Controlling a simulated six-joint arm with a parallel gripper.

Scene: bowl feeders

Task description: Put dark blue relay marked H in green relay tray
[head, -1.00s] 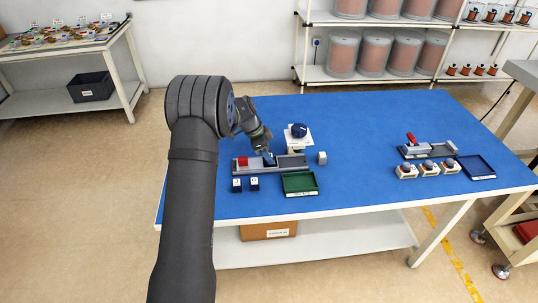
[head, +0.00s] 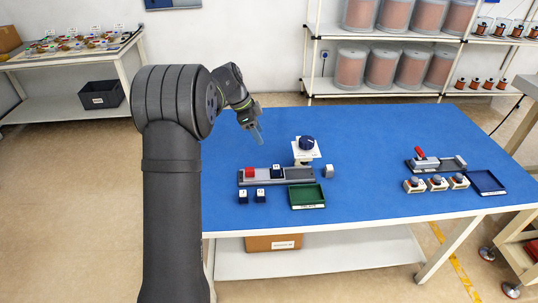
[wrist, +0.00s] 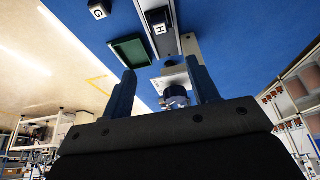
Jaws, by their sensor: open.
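The dark blue relay marked H (wrist: 159,22) has a white top and sits in the grey fixture (head: 300,177), between its red part (head: 249,173) and its right end. It also shows in the head view (head: 277,171), its letter too small to read there. The green relay tray (head: 307,196) lies in front of the fixture's right half and looks empty; it also shows in the wrist view (wrist: 131,50). My gripper (head: 257,135) is in the air above the table, behind and left of the fixture. In the wrist view its fingers (wrist: 161,82) are apart with nothing held.
Two dark blue relays (head: 243,196) (head: 261,196) stand left of the tray; one reads G (wrist: 98,10). A blue knob on a white stand (head: 306,144) is behind the fixture, a grey block (head: 328,171) at its right end. A second station (head: 436,163) is far right. The middle table is clear.

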